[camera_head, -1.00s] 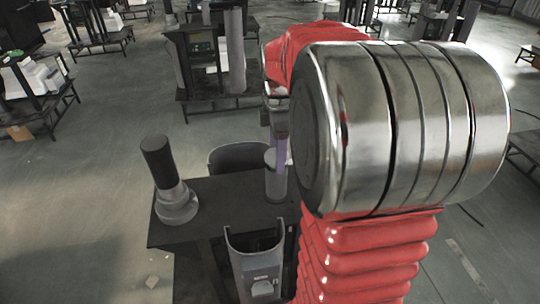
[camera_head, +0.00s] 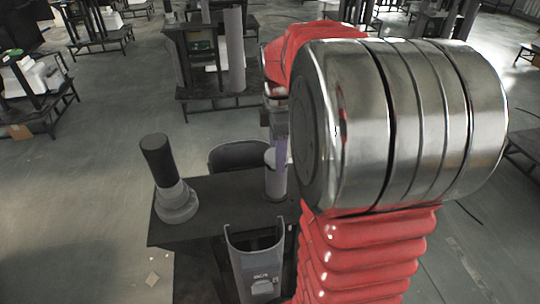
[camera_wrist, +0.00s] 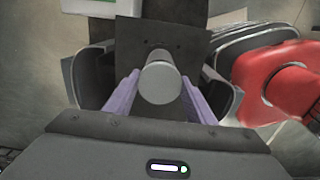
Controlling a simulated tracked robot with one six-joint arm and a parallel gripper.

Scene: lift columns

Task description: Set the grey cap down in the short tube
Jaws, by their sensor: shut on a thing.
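The short tube (camera_head: 275,184) is a light grey upright cylinder near the right end of the dark table, partly hidden by my arm. My gripper (camera_wrist: 160,90) has purple fingers, one on each side of a pale grey round cap (camera_wrist: 160,83), and is shut on it. In the head view a purple finger (camera_head: 282,150) shows at the top of the tube. The cap itself cannot be made out there, so I cannot tell how far it sits in the tube.
A grey column with a black upper part (camera_head: 158,155) stands at the table's left. The dark table (camera_head: 215,200) is clear between it and the tube. A grey holder (camera_head: 256,270) is at the front edge, and a dark bin (camera_head: 238,157) is behind.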

